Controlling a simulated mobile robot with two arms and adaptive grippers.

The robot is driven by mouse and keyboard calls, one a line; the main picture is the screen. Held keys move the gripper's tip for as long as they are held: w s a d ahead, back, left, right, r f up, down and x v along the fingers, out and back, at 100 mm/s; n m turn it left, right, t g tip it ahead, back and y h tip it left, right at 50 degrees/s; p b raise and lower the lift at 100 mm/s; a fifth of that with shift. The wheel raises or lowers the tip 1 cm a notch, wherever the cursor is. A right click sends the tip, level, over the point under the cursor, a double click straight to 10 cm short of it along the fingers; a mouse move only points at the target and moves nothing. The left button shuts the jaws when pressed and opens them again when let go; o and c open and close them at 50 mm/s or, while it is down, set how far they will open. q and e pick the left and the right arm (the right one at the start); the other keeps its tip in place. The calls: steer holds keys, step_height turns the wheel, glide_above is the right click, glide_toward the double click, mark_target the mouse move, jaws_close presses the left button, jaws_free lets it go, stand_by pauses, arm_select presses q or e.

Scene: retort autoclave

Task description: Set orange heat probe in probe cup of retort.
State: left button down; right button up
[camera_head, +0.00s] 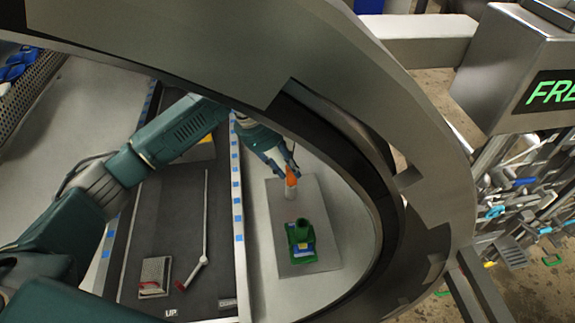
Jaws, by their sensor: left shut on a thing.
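The orange heat probe (291,177) is held upright in my left gripper (287,165), which is shut on it. The probe is directly over a small pale grey cylinder (290,192), which looks like the probe cup. I cannot tell whether the probe's lower end is inside it or just above. The cylinder is at the upper part of a grey plate (318,215) inside the round retort opening (435,140). My left arm comes in from the left. My right gripper is not in view.
A green block (299,232) with blue and yellow parts sits on the same plate, below the cylinder. The thick retort rim curves close at the right.

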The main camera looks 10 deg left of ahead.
arm_select(q)
steer(key=shift+f, duration=0.5)
stand_by(0.5)
steer(key=c, duration=1.3)
jaws_free()
steer(key=shift+r, duration=0.1)
steer(key=v, duration=1.2)
steer(key=shift+s, duration=0.1)
